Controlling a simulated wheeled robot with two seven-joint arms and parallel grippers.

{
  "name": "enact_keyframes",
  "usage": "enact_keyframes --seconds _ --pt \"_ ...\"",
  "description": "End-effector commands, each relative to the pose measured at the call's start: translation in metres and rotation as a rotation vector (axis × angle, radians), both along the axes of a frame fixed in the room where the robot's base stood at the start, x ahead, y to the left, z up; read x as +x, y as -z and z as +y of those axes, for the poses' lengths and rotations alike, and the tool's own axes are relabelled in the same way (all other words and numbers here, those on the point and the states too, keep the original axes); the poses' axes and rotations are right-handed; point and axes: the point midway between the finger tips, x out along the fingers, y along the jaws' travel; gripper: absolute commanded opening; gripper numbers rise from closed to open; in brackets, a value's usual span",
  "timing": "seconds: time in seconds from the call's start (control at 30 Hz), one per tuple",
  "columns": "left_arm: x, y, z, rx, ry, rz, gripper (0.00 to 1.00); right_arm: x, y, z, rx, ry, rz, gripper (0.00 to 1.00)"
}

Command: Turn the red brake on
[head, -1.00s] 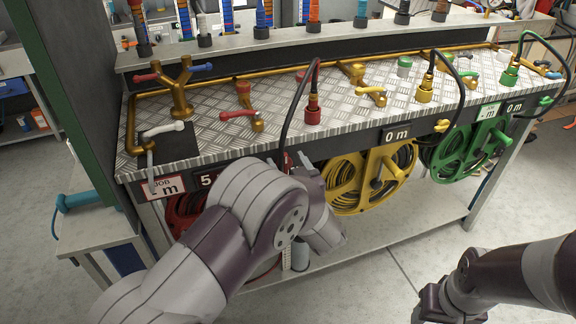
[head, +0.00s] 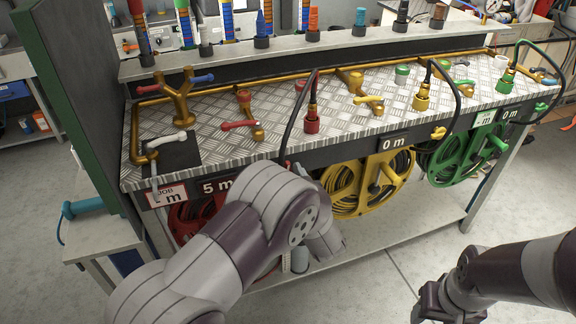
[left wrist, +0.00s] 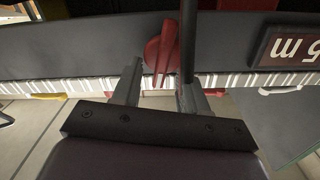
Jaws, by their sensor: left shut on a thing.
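The red brake lever (left wrist: 163,50) is on the dark front panel of the bench, seen in the left wrist view. My left gripper (left wrist: 160,84) has one finger on each side of the lever's red end and is shut on it. In the head view my left arm hides the gripper and most of the lever. The red reel (head: 188,216) shows partly under the bench, left of my arm. My right gripper (head: 438,302) is low at the right, away from the bench, and its fingers are not clear.
The dark hose from the red fitting (head: 312,118) hangs close to my left gripper. A "5 m" sign (left wrist: 296,48) is beside the brake. Yellow (head: 372,188) and green (head: 462,155) reels are to the right. Open floor (head: 400,270) lies in front.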

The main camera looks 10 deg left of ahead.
Motion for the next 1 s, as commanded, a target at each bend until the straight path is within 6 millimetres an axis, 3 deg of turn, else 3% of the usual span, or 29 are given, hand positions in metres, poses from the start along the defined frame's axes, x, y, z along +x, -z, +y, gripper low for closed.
enact_keyframes --seconds 0.03,0.4,1.0 --pt "0.000 -0.006 -0.001 0.033 0.001 0.025 0.12 0.000 -0.014 0.000 0.000 0.000 0.000 0.55" --pt "0.003 -0.002 -0.005 0.325 0.000 0.222 0.12 0.000 -0.055 0.000 0.000 0.000 0.000 0.55" --pt "0.007 0.009 -0.011 0.792 0.001 0.538 0.12 0.000 -0.097 0.000 0.000 0.000 0.000 0.55"
